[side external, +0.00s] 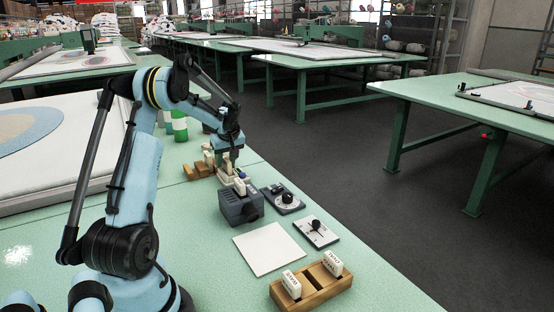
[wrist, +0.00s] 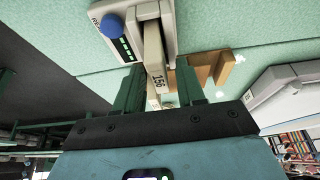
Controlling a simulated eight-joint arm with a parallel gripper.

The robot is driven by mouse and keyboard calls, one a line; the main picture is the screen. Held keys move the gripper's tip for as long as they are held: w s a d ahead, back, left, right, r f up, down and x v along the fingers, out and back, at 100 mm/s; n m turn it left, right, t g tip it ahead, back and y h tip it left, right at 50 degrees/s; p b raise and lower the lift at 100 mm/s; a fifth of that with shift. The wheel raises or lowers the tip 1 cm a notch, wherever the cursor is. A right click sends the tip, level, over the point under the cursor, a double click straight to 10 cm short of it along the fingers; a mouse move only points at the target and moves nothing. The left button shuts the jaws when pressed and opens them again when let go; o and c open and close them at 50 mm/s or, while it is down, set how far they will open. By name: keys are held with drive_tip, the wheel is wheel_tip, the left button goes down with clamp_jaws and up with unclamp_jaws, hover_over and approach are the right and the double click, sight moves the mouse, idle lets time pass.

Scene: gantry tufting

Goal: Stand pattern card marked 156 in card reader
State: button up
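The cream card marked 156 (wrist: 158,78) is between the two fingers of my gripper (wrist: 161,75) in the wrist view. A gap shows beside the card on its right, so the fingers look open around it. The card's far end overlaps a pale grey device (wrist: 168,28) with a blue knob and green lights, apparently the card reader. I cannot tell whether the card sits in its slot. In the side view my gripper (side external: 226,166) points down among the small items, and the card's lower end is hard to make out.
A wooden rack (side external: 196,171) stands close by the gripper; it also shows in the wrist view (wrist: 222,68). A blue-grey box (side external: 241,206), a dial unit (side external: 284,200), a lever plate (side external: 316,232), a white sheet (side external: 269,248) and a wooden holder with white cards (side external: 311,288) lie nearer.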

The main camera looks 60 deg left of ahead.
drive_tip(key=shift+o, duration=0.7)
drive_tip(key=v, duration=1.2)
drive_tip(key=shift+r, duration=0.1)
